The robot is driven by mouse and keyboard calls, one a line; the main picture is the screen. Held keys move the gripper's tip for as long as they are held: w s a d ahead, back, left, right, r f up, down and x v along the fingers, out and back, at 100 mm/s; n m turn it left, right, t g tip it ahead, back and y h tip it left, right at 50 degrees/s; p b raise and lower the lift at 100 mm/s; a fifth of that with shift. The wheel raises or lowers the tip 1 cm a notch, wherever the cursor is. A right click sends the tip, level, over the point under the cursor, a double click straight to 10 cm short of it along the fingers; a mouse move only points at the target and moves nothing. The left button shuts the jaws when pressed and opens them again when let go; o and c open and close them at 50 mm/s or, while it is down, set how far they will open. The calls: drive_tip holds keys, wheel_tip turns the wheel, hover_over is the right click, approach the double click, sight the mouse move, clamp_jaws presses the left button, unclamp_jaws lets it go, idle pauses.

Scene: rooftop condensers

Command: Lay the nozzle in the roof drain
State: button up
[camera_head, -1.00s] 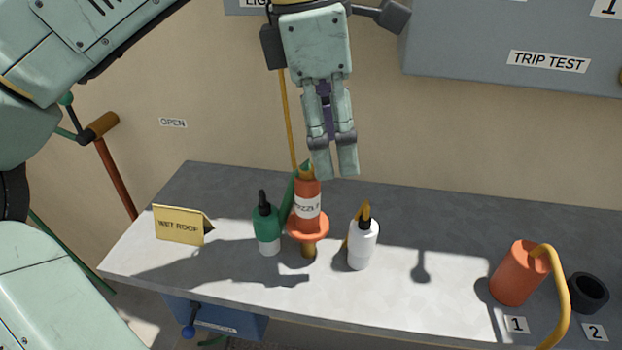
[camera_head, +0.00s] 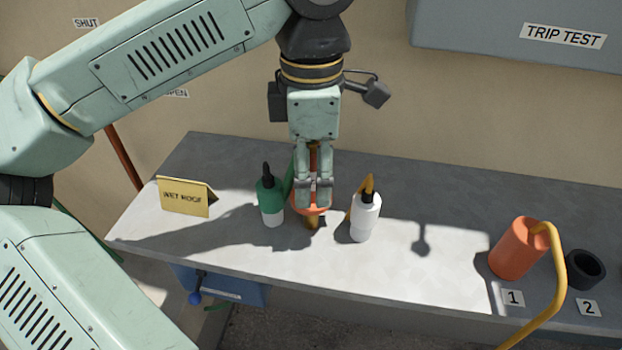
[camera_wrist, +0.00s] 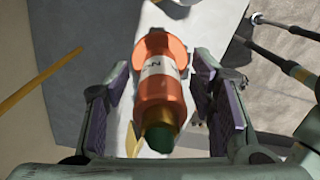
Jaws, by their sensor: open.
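The nozzle (camera_wrist: 155,98) is orange, with a white label, a wide orange flange and a brass and green end. It stands upright on the bench between a green bottle (camera_head: 271,205) and a white bottle (camera_head: 365,219). In the head view, my fingers hide most of the nozzle, and its brass foot (camera_head: 313,222) shows below them. My gripper (camera_head: 313,203) points down over it. In the wrist view, the open finger pads stand on both sides of the nozzle, with gaps visible. I cannot tell which thing is the roof drain.
A yellow WET ROOF sign (camera_head: 184,197) stands at the bench's left. An orange cylinder (camera_head: 517,248) near label 1 has a yellow pipe by it, and a black ring (camera_head: 585,269) sits near label 2. A grey box (camera_head: 520,45) hangs on the wall. The front middle of the bench (camera_head: 430,275) is clear.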

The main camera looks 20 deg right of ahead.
drive_tip(key=shift+f, duration=0.3)
drive_tip(key=shift+c, duration=0.5)
clamp_jaws()
